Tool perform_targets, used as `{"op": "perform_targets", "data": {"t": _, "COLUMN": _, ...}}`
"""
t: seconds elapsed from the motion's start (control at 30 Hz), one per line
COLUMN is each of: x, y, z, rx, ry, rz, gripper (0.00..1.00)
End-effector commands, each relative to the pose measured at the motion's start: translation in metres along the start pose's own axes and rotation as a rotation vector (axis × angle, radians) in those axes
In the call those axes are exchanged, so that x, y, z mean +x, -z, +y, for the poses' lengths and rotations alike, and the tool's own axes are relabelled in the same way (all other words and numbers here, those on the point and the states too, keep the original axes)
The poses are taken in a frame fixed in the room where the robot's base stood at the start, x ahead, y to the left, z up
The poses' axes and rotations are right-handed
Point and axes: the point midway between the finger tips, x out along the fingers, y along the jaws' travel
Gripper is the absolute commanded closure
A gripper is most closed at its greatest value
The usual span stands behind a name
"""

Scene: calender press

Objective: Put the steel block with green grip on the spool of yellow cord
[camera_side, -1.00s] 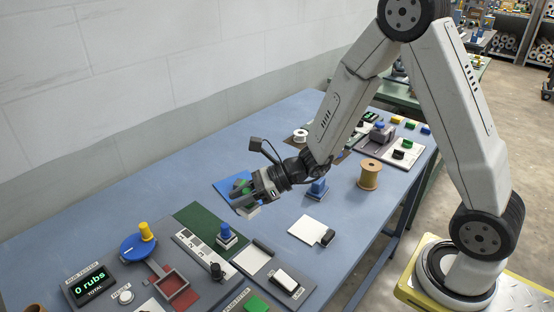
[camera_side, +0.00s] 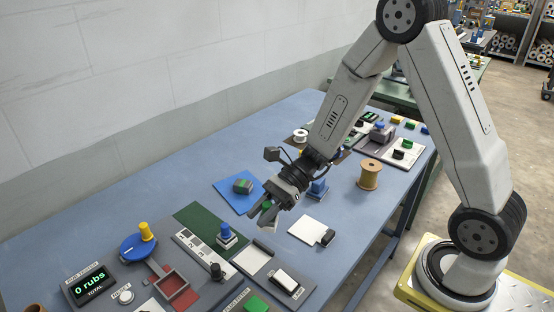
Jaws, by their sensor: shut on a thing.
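My gripper (camera_side: 264,214) points down and to the left above the table, just right of a blue mat (camera_side: 228,202). It is shut on the steel block with green grip (camera_side: 268,206); its green part shows between the fingers, and the rest is mostly hidden by them. The spool of yellow cord (camera_side: 369,175) stands upright on the table, to the right of and behind my gripper. Its top looks bare, and it is apart from the gripper.
A green and grey striped block (camera_side: 242,186) lies on the blue mat. A blue-handled block (camera_side: 318,190) stands between gripper and spool. A white pad (camera_side: 308,230) lies in front. A control panel with a blue crank (camera_side: 138,246) and a blue-knobbed block (camera_side: 226,237) are at lower left.

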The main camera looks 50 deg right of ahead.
Motion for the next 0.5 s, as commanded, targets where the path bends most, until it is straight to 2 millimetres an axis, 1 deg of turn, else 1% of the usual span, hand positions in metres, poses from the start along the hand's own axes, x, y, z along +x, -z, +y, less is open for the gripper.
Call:
{"op": "perform_targets", "data": {"t": 0.27, "x": -0.013, "y": 0.01, "z": 0.034, "rx": -0.103, "ry": -0.245, "rz": 0.0, "gripper": 1.0}}
{"op": "perform_targets", "data": {"t": 0.5, "x": -0.03, "y": 0.021, "z": 0.063, "rx": -0.195, "ry": -0.471, "rz": 0.0, "gripper": 1.0}}
